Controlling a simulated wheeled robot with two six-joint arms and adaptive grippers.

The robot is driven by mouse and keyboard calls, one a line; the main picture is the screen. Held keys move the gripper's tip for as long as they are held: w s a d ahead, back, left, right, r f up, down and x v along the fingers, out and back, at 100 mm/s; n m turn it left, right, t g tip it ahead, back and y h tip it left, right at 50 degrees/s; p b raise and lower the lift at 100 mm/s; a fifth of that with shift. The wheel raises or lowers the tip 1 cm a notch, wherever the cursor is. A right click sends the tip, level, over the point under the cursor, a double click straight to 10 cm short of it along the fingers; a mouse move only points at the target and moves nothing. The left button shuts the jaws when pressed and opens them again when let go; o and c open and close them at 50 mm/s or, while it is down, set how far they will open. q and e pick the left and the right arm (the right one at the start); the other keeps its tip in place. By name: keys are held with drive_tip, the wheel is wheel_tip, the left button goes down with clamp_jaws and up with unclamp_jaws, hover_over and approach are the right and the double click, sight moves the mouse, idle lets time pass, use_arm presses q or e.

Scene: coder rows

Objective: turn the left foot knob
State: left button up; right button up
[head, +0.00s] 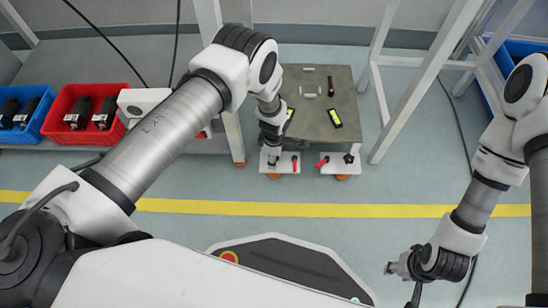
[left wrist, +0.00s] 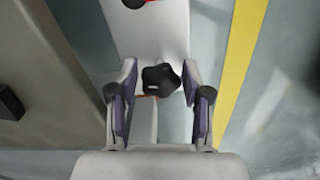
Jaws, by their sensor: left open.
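The left foot (head: 284,168) is a white block at the front left of a grey-green plate, with a red lever (head: 295,162). Its black star-shaped knob (left wrist: 161,80) shows in the left wrist view, between my open left fingers and apart from both. In the head view my left gripper (head: 272,157) is over this foot and hides the knob. The right foot (head: 336,167) has its own black knob (head: 348,158) and red lever (head: 322,163). My right gripper (head: 397,268) is at lower right, away from the feet; its finger opening is unclear.
The plate (head: 315,118) carries several small parts. White frame legs (head: 378,115) stand to its right. A red bin (head: 84,115) and a blue bin (head: 27,113) with black parts are at left. A yellow floor line (head: 330,210) crosses clear floor before the feet.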

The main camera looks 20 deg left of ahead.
use_arm(q)
drive_tip(key=shift+c, duration=0.4)
drive_tip(key=c, duration=0.8)
drive_tip(key=shift+m, duration=0.3)
